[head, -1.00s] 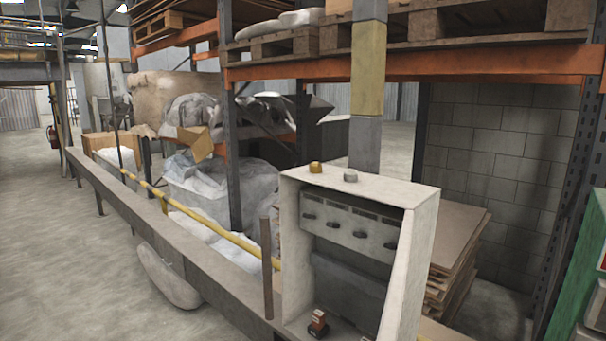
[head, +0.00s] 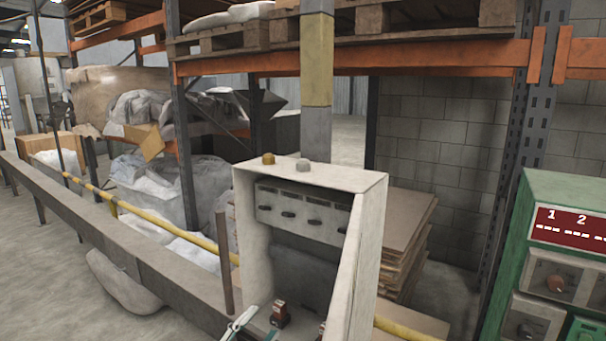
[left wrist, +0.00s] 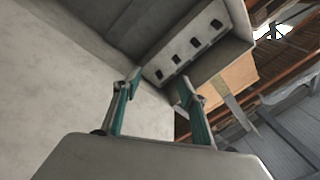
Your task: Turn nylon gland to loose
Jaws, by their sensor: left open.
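A grey gland (head: 302,165), which looks like the nylon one, stands on top of the pale open-fronted box (head: 362,180). A brass-coloured gland (head: 268,158) stands just left of it. My left gripper (head: 254,322) shows at the bottom edge of the head view, low before the box and well below both glands. In the left wrist view my left gripper (left wrist: 158,82) is open with nothing between its teal fingers. The box (left wrist: 238,25) shows beyond the fingertips there; neither gland can be made out in that view. My right gripper is not in view.
Inside the box are a strip with several dark knobs (head: 312,217) and a small red-brown part (head: 279,315) on its floor. A green panel (head: 525,215) with a red display stands at right. A grey rail (head: 120,248) and yellow pipe run left.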

